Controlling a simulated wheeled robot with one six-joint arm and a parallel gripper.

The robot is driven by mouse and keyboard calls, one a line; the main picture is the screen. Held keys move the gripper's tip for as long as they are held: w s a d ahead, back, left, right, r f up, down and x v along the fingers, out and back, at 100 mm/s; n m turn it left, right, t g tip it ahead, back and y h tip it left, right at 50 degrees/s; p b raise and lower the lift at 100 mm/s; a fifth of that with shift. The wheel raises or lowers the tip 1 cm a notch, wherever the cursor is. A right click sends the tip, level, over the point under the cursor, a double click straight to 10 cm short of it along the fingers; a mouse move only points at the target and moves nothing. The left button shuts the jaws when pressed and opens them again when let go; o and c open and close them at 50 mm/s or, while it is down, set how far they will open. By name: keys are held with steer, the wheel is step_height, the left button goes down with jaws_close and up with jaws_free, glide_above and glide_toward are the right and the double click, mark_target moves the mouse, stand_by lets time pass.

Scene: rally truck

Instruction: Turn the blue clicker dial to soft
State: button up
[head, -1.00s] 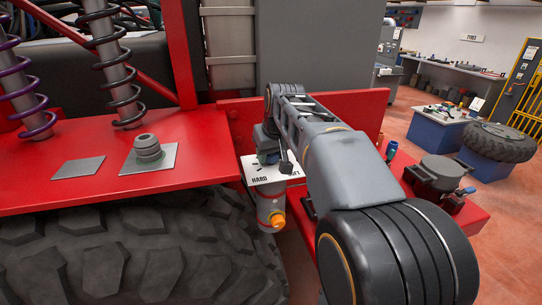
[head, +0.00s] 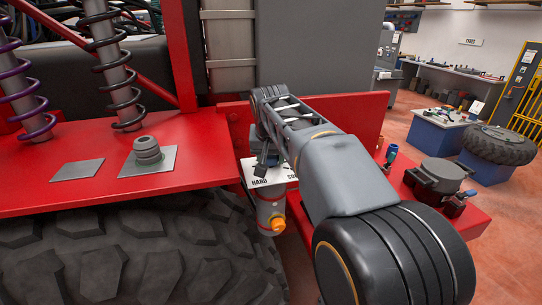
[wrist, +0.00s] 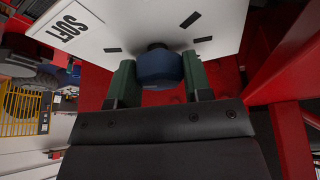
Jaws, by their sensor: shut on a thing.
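The blue dial (wrist: 159,71) sits on a short dark stem against a white plate (wrist: 150,20) in the wrist view. My gripper (wrist: 160,78) has its two green fingers on either side of the dial, shut on it. The word SOFT (wrist: 70,29) is printed on the plate at the upper left, and several short black marks lie around the stem. In the head view the plate (head: 280,187) shows HARD (head: 259,181) and part of SOFT; my arm hides most of the dial. I cannot see a pointer on the dial.
Under the plate is a grey cylinder with an orange knob (head: 278,225). A large tyre (head: 130,250) and the red truck body (head: 100,190) are to the left. A red panel (head: 350,115) stands behind my arm. A dark round fitting (head: 440,175) is at the right.

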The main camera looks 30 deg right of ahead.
steer(key=o, duration=0.9)
steer(key=shift+r, duration=0.15)
steer(key=v, duration=1.3)
steer(key=shift+s+a+r, duration=0.1)
steer(key=shift+s+r, duration=0.1)
steer(key=shift+r, duration=0.05)
